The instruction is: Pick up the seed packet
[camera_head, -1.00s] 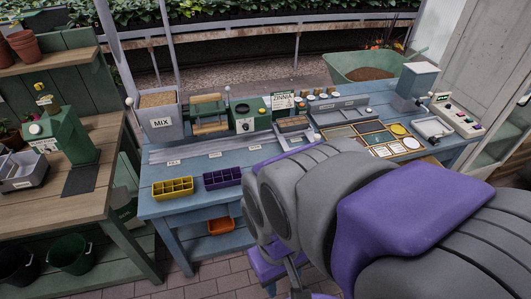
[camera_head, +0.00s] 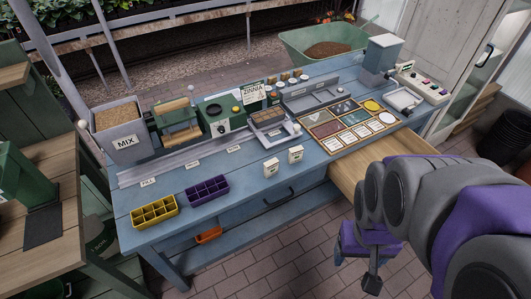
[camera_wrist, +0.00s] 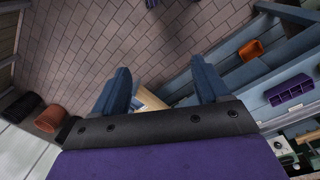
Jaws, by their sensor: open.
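Two small pale seed packets stand upright on the blue workbench (camera_head: 245,186), the left packet (camera_head: 271,167) slightly nearer the front edge than the right packet (camera_head: 295,154). Their print is too small to read. In the wrist view my gripper (camera_wrist: 160,66) has its two blue-grey fingers spread wide, with nothing between them. It points down over the brick floor in front of the bench. In the head view my arm hangs at the lower right, apart from the packets. I make out no packet in the wrist view.
A wooden drawer (camera_head: 350,172) juts from the bench front, right of the packets. A purple tray (camera_head: 207,190) and a yellow tray (camera_head: 154,212) stand to their left. Brick floor in front is clear.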

